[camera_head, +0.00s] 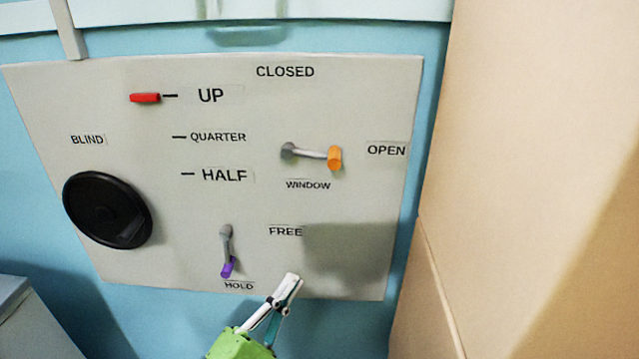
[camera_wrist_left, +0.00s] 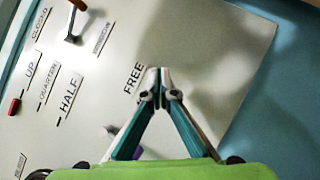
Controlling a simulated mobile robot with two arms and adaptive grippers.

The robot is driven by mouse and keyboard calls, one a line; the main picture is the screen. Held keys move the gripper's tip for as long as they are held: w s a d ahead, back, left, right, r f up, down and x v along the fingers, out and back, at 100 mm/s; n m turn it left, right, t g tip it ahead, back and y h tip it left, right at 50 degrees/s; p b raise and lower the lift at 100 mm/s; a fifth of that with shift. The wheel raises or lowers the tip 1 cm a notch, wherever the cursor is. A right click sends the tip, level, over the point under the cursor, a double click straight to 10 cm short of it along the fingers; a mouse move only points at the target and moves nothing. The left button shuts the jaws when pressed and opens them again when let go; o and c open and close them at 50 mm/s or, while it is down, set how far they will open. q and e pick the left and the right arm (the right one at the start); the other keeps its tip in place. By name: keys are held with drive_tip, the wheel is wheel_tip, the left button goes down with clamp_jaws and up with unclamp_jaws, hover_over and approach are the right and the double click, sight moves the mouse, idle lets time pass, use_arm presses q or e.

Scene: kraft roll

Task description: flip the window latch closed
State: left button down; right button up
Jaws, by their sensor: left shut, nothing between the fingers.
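The window latch (camera_head: 312,153) is a grey lever with an orange tip (camera_head: 335,158) on the pale panel. Its arm points right, toward the OPEN label, with the CLOSED label above it. In the left wrist view the latch (camera_wrist_left: 74,25) shows at the upper left, its orange tip at the top edge. My left gripper (camera_head: 293,280) is shut and empty, below and left of the latch near the panel's lower edge. In the left wrist view its fingertips (camera_wrist_left: 162,80) meet beside the FREE label. My right gripper is not in view.
A grey lever with a purple tip (camera_head: 228,267) points down at HOLD, left of my gripper. A black round knob (camera_head: 107,209) and a red marker (camera_head: 145,98) are on the panel's left. A beige wall (camera_head: 530,150) stands close on the right.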

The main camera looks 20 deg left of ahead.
sight(310, 156)
use_arm(q)
drive_tip(key=s+r+n+t, duration=0.2)
drive_tip(key=s+r+n, duration=0.2)
drive_tip(key=r, duration=0.7)
drive_tip(key=shift+d+r+n+t, duration=0.2)
drive_tip(key=shift+r+n+t, duration=0.15)
drive_tip(key=shift+n, duration=0.25)
drive_tip(key=shift+s, duration=0.1)
drive_tip(key=p+x, duration=0.2)
drive_tip(key=x, duration=0.2)
drive_tip(key=s+d+r+p+x, duration=0.1)
drive_tip(key=p+x, duration=0.2)
drive_tip(key=x, duration=0.1)
drive_tip(key=p+x, duration=0.2)
drive_tip(key=x, duration=0.2)
drive_tip(key=shift+d+r, duration=0.45)
drive_tip(key=shift+r, duration=0.1)
drive_tip(key=shift+d+r+n+t+y, duration=0.15)
drive_tip(key=shift+n+t+y, duration=0.2)
drive_tip(key=shift+n+y, duration=0.25)
